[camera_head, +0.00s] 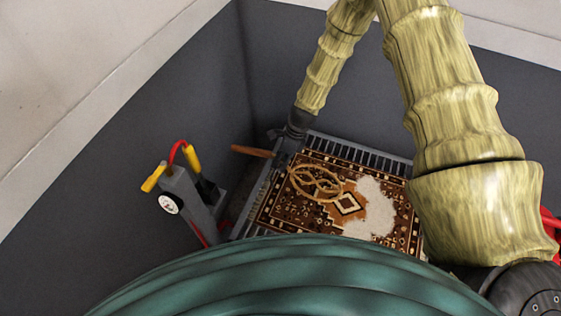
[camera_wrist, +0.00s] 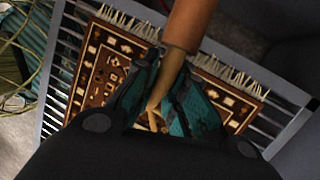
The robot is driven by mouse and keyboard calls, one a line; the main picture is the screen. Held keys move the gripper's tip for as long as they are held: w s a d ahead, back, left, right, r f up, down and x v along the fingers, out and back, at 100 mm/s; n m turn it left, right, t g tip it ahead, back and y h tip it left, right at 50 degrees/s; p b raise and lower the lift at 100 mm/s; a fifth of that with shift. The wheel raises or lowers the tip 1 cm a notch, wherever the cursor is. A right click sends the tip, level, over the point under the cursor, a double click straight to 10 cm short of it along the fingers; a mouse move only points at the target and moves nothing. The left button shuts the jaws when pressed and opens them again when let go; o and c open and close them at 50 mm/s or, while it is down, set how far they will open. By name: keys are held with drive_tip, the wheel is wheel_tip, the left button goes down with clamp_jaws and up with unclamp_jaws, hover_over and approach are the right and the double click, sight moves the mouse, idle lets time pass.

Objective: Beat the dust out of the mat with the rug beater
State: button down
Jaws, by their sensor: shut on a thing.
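The patterned brown mat (camera_head: 270,212) lies on a grey slatted rack in the head view, with a pale patch of dust (camera_head: 376,208) on its right half. The rug beater has a looped cane head (camera_head: 316,184), seen over the mat left of the dust; I cannot tell whether it touches the mat. Its brown handle (camera_head: 252,151) sticks out to the left. My gripper (camera_head: 287,148) is shut on the beater near where handle and cane meet. In the wrist view the handle (camera_wrist: 190,22) and cane (camera_wrist: 166,85) pass between my fingers (camera_wrist: 165,100), and the mat (camera_wrist: 103,65) shows behind.
The slatted rack (camera_head: 362,150) extends past the mat's far edge. A grey device with yellow and red parts (camera_head: 183,195) stands left of the rack. Dark grey walls (camera_head: 190,110) enclose the pit. Something red (camera_head: 549,222) shows at the right edge.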

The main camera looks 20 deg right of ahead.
wheel_tip(320, 180, down, 5)
drive_tip(key=shift+b, duration=1.2)
drive_tip(key=shift+r+p, duration=1.85)
drive_tip(key=shift+r, duration=0.45)
drive_tip(key=shift+f, duration=0.2)
wheel_tip(320, 180, down, 5)
drive_tip(key=b, duration=0.3)
drive_tip(key=shift+r+p, duration=1.7)
drive_tip(key=shift+r, duration=0.55)
